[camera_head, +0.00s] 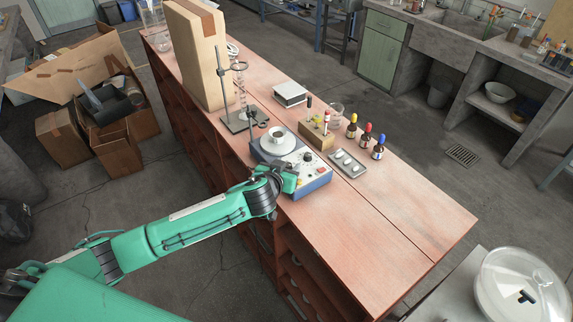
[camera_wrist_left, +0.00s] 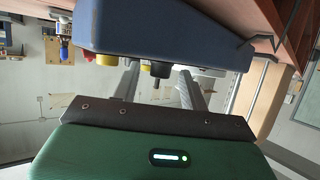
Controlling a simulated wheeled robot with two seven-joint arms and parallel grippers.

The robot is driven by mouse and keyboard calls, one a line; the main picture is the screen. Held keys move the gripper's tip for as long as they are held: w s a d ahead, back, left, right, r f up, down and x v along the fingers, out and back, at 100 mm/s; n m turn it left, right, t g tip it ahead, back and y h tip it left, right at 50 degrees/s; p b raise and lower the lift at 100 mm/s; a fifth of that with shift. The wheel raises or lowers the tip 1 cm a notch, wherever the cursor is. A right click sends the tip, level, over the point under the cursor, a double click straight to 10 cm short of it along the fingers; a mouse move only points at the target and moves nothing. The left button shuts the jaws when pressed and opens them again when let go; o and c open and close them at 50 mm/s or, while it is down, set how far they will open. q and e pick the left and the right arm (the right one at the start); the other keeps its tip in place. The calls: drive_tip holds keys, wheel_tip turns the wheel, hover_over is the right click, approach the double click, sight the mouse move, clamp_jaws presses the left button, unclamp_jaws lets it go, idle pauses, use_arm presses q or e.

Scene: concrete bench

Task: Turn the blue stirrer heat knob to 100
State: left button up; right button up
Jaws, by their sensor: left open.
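The blue stirrer (camera_head: 318,184) stands on the red bench, with a round white top plate (camera_head: 279,145) and a small white vessel on it. Its light front panel carries a black knob (camera_head: 307,157) and a reddish-orange knob; the dial markings are too small to read. My left gripper (camera_head: 300,168) is over the panel side of the stirrer, partly hiding it. In the left wrist view, the stirrer's dark blue body (camera_wrist_left: 165,32) fills the top. The left gripper's two fingers (camera_wrist_left: 160,86) are apart, with a black knob (camera_wrist_left: 160,69) showing between them; contact cannot be told.
A wooden vial block (camera_head: 317,136), a grey tray (camera_head: 348,164) and several dropper bottles (camera_head: 365,134) stand right of the stirrer. A ring stand (camera_head: 240,120) and tall cardboard box (camera_head: 196,55) stand behind. The bench's near right end (camera_head: 400,215) is clear.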

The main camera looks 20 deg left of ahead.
use_arm(q)
drive_tip(key=shift+w, duration=0.1)
drive_tip(key=shift+c, duration=0.4)
clamp_jaws()
